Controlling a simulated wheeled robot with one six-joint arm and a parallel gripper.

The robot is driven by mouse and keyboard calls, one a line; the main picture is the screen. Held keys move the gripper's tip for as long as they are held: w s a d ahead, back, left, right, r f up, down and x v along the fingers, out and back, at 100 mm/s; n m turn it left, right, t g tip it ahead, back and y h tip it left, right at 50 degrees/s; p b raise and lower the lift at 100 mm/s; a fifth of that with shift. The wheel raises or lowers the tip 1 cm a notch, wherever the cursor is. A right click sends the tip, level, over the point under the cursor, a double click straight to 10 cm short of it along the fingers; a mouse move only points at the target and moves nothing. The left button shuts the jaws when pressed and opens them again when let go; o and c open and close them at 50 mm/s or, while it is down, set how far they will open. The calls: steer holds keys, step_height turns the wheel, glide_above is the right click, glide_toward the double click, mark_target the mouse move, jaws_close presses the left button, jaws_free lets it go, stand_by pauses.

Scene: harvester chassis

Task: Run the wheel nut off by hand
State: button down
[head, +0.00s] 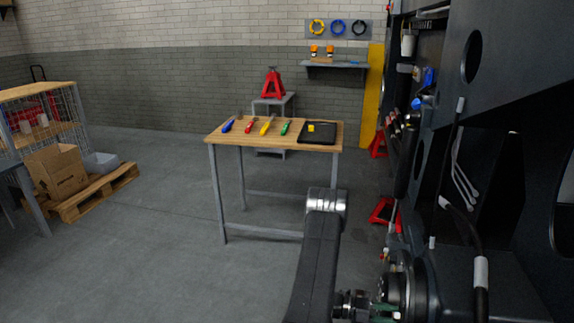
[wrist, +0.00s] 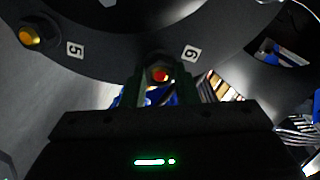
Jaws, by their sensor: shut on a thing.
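In the wrist view, my gripper (wrist: 157,88) is closed around a wheel nut (wrist: 158,74) with a red centre, next to the white label 6 (wrist: 190,53). The nut sits at the edge of a dark round wheel plate (wrist: 115,45). Another nut (wrist: 30,36), with a yellow-orange end, sits on the plate beside the label 5 (wrist: 75,49). The fingers hide the sides of the gripped nut, and I cannot tell how far it is threaded on. In the head view, my arm reaches down to the dark hub (head: 405,288) at the bottom right.
The dark chassis (head: 500,160) fills the right side, with hoses (head: 480,245) hanging close to the hub. A workbench (head: 290,135) with coloured tools and a black tray stands ahead. Red jack stands (head: 383,212) are by the chassis.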

steer(key=shift+a+f, duration=0.1)
steer(key=c, duration=1.1)
jaws_free()
steer(key=shift+c, duration=0.9)
steer(key=shift+w+a, duration=0.1)
steer(key=shift+v, duration=0.95)
